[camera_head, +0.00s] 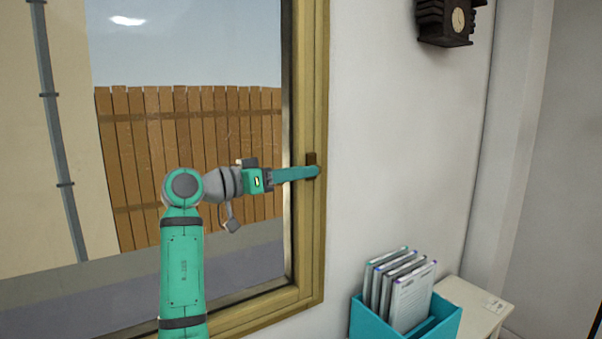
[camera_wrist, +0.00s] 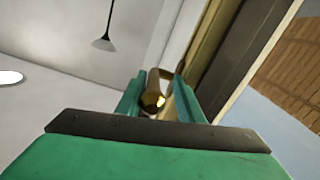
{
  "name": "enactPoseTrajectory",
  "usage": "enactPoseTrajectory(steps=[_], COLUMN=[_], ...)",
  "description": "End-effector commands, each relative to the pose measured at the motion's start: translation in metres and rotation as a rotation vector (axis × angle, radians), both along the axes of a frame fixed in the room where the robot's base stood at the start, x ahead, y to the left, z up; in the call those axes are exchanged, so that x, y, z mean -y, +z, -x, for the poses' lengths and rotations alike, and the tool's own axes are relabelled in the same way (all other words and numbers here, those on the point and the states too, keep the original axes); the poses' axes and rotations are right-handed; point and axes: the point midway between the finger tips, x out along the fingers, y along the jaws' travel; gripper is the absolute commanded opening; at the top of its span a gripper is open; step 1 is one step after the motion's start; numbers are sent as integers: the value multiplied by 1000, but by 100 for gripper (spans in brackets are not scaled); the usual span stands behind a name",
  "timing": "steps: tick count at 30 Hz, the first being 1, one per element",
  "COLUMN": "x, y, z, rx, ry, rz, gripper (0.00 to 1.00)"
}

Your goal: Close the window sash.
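The window sash (camera_head: 306,80) has a wooden frame, and its right upright and bottom rail show in the head view. A small dark handle fitting (camera_head: 311,158) sits on the right upright. My gripper (camera_head: 318,172) reaches across the pane from the left, with its green fingers at this fitting. In the wrist view a brass handle (camera_wrist: 153,101) lies between the two fingertips (camera_wrist: 157,90). The fingers are apart on either side of it; whether both press on it is unclear. The wooden upright (camera_wrist: 212,45) also shows there. I cannot tell how far the sash stands open.
A teal file box (camera_head: 400,322) with several folders (camera_head: 403,285) stands on a pale cabinet (camera_head: 474,305) below right of the window. A dark clock (camera_head: 446,22) hangs high on the wall. Outside is a wooden fence (camera_head: 190,140).

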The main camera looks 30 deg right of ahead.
Motion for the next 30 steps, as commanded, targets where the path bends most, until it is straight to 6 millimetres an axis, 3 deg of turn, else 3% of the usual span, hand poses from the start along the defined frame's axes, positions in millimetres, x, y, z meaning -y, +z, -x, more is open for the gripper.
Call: enactPoseTrajectory(steps=[7, 15, 21, 30], x=[-16, -72, -102, -114], y=[1, 1, 0, 0], z=[-1, 0, 1, 2], rx=[-1, 0, 0, 0], ry=[4, 11, 12, 8], rz=[5, 3, 0, 0], gripper=[38, 38, 38, 38])
